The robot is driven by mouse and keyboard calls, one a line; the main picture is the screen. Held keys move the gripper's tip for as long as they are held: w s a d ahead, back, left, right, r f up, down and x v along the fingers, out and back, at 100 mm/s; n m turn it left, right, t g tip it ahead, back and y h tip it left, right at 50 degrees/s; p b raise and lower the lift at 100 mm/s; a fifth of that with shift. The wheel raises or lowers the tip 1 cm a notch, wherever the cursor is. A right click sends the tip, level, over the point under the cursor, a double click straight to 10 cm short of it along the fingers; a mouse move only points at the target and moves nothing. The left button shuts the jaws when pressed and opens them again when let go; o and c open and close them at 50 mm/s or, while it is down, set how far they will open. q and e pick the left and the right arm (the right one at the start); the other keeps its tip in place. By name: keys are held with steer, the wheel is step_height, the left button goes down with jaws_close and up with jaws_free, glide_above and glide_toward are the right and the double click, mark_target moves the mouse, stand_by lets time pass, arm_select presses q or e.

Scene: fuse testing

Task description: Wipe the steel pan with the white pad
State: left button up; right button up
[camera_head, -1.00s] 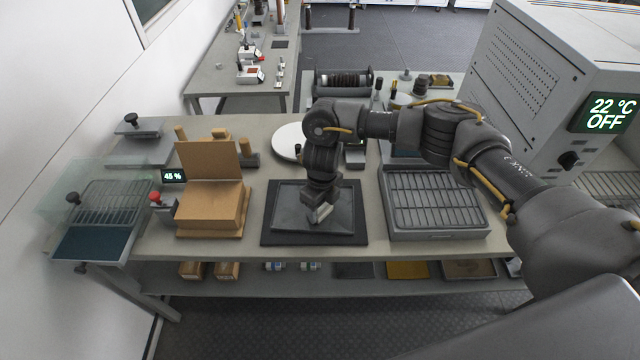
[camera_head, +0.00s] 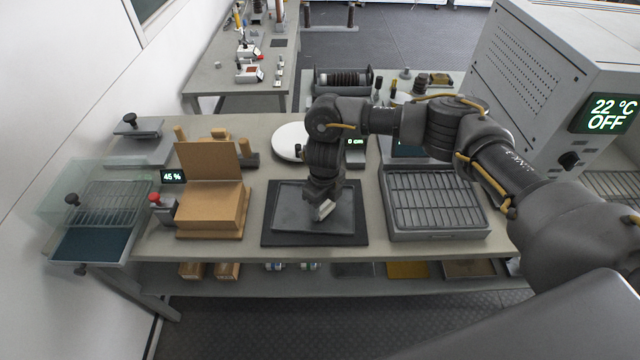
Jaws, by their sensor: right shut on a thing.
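The steel pan (camera_head: 290,222) is a shallow grey rectangular tray. It lies on a dark mat (camera_head: 272,240) at the front middle of the bench. My right gripper (camera_head: 324,199) points down over the right part of the pan. It is shut on the white pad (camera_head: 325,211), a small pale block that looks tilted. The pad is at or just above the pan floor; I cannot tell if it touches. The wrist hides the back right part of the pan. My left gripper is not in view.
A brown box with a raised lid (camera_head: 212,205) stands left of the pan. A grey tray with a rack (camera_head: 437,200) stands to the right. A white round plate (camera_head: 289,141) lies behind. A large grey oven (camera_head: 540,90) is at the right.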

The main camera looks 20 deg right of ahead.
step_height(320, 180, up, 4)
steer(key=shift+a+p, duration=0.15)
steer(key=shift+p, duration=0.75)
step_height(320, 180, up, 4)
steer(key=p, duration=0.3)
steer(key=shift+f, duration=0.2)
